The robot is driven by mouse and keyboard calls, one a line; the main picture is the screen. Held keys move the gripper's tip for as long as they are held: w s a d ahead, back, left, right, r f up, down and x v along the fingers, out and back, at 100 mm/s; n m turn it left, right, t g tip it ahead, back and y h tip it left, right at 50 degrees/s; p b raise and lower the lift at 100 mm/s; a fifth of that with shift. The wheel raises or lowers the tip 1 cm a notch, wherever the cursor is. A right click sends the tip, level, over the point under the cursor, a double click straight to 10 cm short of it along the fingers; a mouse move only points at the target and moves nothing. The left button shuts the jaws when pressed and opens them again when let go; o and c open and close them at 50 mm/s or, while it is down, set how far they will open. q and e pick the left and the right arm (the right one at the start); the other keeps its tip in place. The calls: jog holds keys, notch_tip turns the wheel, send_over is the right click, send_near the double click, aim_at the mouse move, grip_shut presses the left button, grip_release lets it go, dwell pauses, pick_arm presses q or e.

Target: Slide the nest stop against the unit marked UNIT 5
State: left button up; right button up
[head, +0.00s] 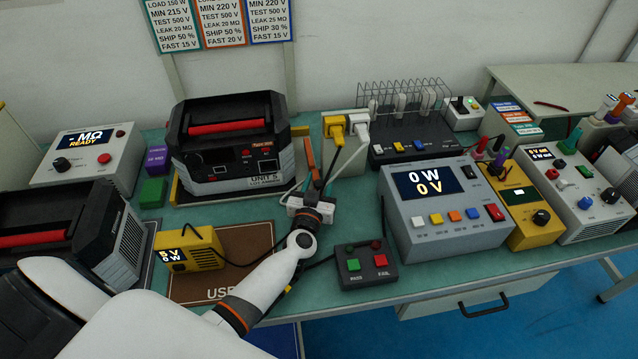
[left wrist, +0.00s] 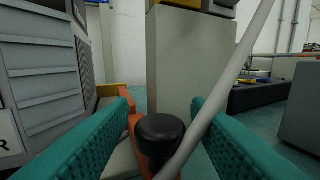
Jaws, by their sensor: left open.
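The unit marked UNIT 5 (head: 232,150) is a black and grey power station with a red handle, sitting in a nest at the back left of the bench. Its grey ribbed side (left wrist: 45,75) fills the left of the left wrist view. The nest stop is an orange bar (head: 310,154) to the right of the unit. In the left wrist view its black round knob (left wrist: 160,132) stands between the teal fingers of my left gripper (left wrist: 160,120), which is open around it. A gap shows between the orange part and the unit. My right gripper is out of view.
A grey cable (left wrist: 225,85) crosses in front of the right finger. A beige socket box (head: 345,150) with yellow and white plugs stands behind.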

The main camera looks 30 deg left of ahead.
pick_arm(q)
grip_shut()
jog(key=s+a+p, duration=0.1)
jog(key=s+a, duration=0.1)
jog(key=shift+a, duration=0.3)
jog(key=shift+s+a, duration=0.25)
jog(key=shift+a, duration=0.05)
grip_release()
